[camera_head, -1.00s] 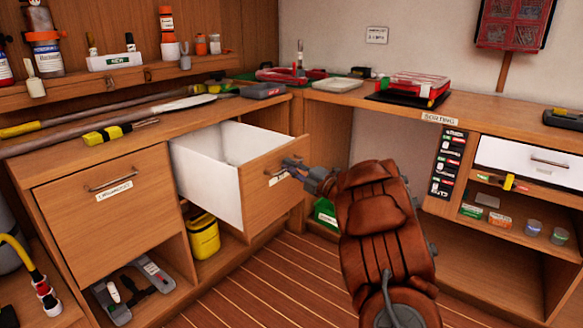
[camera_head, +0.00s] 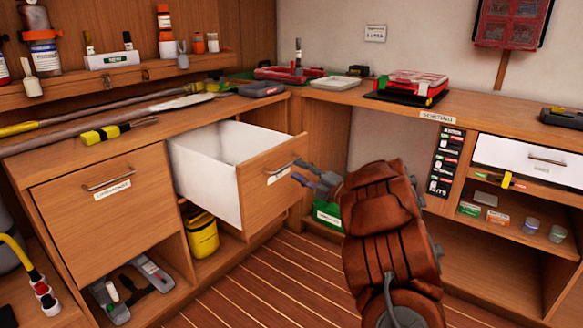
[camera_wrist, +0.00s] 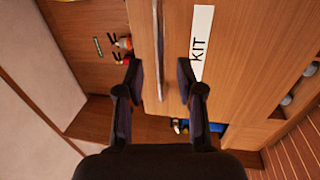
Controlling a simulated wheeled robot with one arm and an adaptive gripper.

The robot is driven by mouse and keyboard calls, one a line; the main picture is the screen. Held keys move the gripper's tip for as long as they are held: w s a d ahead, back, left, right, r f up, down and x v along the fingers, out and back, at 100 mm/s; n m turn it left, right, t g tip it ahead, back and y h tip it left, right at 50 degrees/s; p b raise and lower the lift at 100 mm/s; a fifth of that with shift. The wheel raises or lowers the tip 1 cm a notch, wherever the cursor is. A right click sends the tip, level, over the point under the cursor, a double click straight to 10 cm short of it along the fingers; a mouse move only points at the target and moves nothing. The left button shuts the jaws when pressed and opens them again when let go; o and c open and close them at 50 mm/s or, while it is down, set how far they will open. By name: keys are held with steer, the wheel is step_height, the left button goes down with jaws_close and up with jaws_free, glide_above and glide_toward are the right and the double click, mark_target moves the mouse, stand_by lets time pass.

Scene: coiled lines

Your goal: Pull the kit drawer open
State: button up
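The kit drawer (camera_head: 262,192) stands pulled well out of the left counter, showing its white inner walls. Its front is wooden with a slim metal handle (camera_head: 281,168) and a white label. The wrist view shows the same handle (camera_wrist: 159,50) beside the label reading KIT (camera_wrist: 201,45). My gripper (camera_head: 301,172) is open and empty just in front of the handle, with a small gap between them in the head view. In the wrist view its fingers (camera_wrist: 160,78) are spread, one to each side of the handle's line. The drawer's floor is hidden.
A shut drawer (camera_head: 100,215) is to the left, with a yellow container (camera_head: 202,236) in the open shelf below the kit drawer. The right counter (camera_head: 470,125) holds a red case (camera_head: 415,83). The striped floor (camera_head: 270,285) in front is clear.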

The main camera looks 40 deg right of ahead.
steer(key=v, duration=0.7)
steer(key=shift+s, duration=0.25)
steer(key=shift+f, duration=0.1)
